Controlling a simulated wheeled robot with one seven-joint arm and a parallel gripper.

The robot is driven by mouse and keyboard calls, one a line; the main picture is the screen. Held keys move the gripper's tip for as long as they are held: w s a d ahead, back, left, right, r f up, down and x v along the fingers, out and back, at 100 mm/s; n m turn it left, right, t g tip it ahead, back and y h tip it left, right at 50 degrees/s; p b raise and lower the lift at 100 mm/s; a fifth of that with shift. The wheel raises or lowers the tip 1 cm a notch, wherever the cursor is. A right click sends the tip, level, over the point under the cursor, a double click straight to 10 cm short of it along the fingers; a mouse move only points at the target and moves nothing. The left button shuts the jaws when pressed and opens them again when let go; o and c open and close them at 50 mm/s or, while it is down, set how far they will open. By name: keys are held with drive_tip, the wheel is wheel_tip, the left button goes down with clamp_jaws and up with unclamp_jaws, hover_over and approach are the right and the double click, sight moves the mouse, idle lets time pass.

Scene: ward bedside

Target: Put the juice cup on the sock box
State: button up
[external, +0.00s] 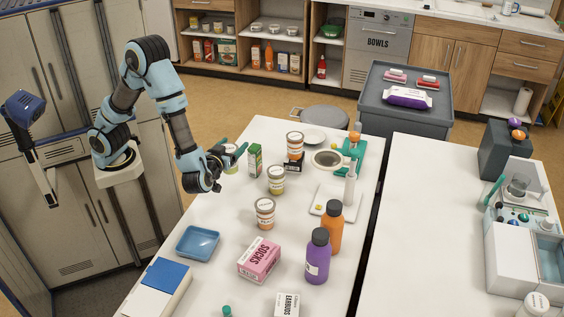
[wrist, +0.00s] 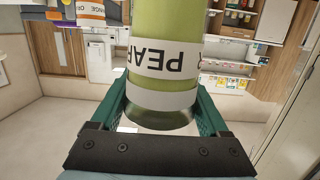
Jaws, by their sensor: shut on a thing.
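A green cup with a white PEAR label (wrist: 165,55), which looks like the juice cup, is between the two teal fingers of my gripper (wrist: 163,106). My gripper is shut on it. In the external view, my gripper (external: 232,160) holds this cup (external: 231,151) near the table's left edge, beside a green carton. The label reads upside down in the wrist view. The pink sock box (external: 259,260) lies on the table's near part, well in front of my gripper. Its top is bare.
Similar cups stand at the table's middle (external: 276,180) and closer to the sock box (external: 265,213). A blue tray (external: 198,242) lies left of the box. Purple (external: 317,258) and orange (external: 333,228) bottles stand right of it. The green carton (external: 255,160) is close to my gripper.

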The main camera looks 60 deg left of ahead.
drive_tip(key=w+d+r+m+t+h+p, duration=0.25)
drive_tip(key=d+m+h, duration=0.4)
drive_tip(key=d, duration=0.35)
drive_tip(key=w+d+r+m+t+h+p, duration=0.1)
drive_tip(key=w+d+r+m+t+h, duration=0.25)
drive_tip(key=d+h, duration=0.55)
drive_tip(key=s+d+m+g+h+p, duration=0.3)
drive_tip(key=s+d+m+g+h, duration=0.8)
drive_tip(key=s+d+m+g, duration=0.4)
drive_tip(key=f, duration=0.3)
drive_tip(key=f+n+t+p, duration=0.1)
drive_tip(key=f, duration=0.2)
drive_tip(key=w+d+f+t+p, duration=0.1)
drive_tip(key=f, duration=0.2)
drive_tip(key=shift+d+f+n, duration=0.1)
drive_tip(key=shift+f+n, duration=0.1)
drive_tip(key=shift+n, duration=0.1)
drive_tip(key=shift+f, duration=0.2)
drive_tip(key=shift+f, duration=0.15)
